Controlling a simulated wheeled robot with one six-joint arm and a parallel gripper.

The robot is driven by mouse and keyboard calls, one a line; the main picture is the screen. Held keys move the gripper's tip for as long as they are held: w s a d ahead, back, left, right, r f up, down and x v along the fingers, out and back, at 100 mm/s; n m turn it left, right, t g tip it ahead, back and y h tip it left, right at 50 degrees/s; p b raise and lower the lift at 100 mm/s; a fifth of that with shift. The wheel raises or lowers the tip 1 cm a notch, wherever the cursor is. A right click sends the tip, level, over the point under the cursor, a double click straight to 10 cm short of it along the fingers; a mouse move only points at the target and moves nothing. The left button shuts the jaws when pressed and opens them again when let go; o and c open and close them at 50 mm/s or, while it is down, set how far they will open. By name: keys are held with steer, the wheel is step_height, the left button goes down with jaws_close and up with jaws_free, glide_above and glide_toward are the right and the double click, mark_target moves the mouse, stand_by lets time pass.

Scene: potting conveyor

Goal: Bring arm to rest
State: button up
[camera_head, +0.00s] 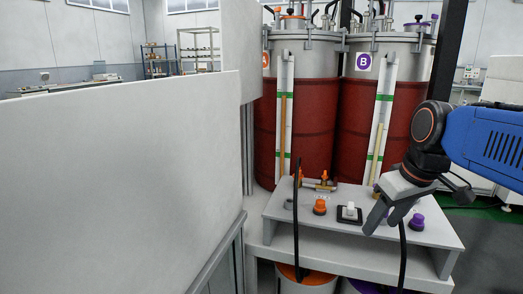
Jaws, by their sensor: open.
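My gripper (383,220) shows at the right of the head view, at the end of my blue and black arm. It points down and to the left, over the right part of a light grey bench (330,238). Its grey fingers are apart and nothing shows between them. It overlaps the bench top in the picture; whether it touches cannot be told. A purple knob (417,222) is just right of the fingers. A white switch on a black base (349,212) is just left of them.
Two red tanks, one marked A (310,120) and one marked B (362,62), stand behind the bench. An orange knob (320,206) and orange fittings (324,180) are on the bench. Black hoses hang in front. A large white panel (120,180) fills the left.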

steer(key=s+d+f+m+t+h, duration=0.1)
steer(key=s+f+m, duration=0.3)
steer(key=s+f, duration=0.7)
steer(key=shift+s+f, duration=0.4)
steer(key=shift+f, duration=0.4)
steer(key=shift+d, duration=0.1)
